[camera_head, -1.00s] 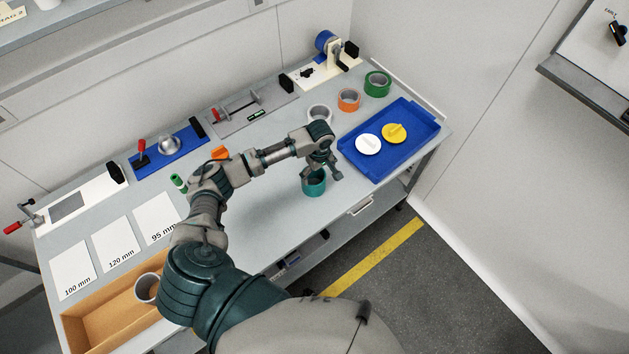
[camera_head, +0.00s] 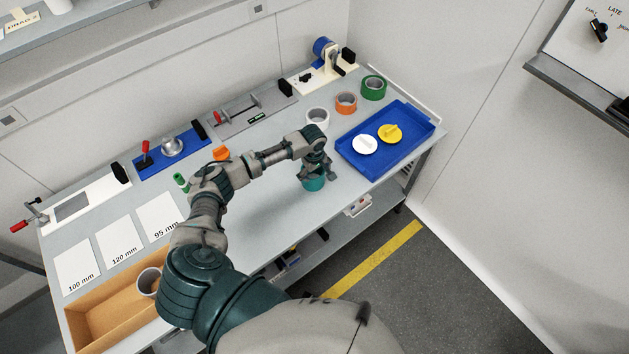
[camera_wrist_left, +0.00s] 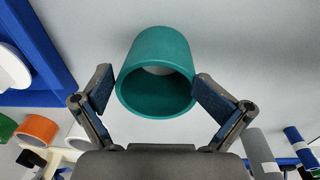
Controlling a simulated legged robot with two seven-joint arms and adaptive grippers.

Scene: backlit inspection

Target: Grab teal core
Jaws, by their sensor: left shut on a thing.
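The teal core (camera_head: 313,184) is a short hollow ring near the front edge of the grey table in the head view. My left gripper (camera_head: 317,170) is over it and hides part of its top. In the left wrist view the teal core (camera_wrist_left: 156,48) sits between the two fingers of my left gripper (camera_wrist_left: 157,88), with the fingertips against opposite sides of its outer wall. The gripper is shut on the core. I cannot tell whether the core is still resting on the table. My right gripper is not in view.
A blue tray (camera_head: 356,158) with a white disc (camera_head: 365,145) and a yellow disc (camera_head: 390,133) lies to the right. White (camera_head: 317,117), orange (camera_head: 346,103) and green (camera_head: 373,88) rings stand behind. A wooden bin (camera_head: 88,301) is at the front left.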

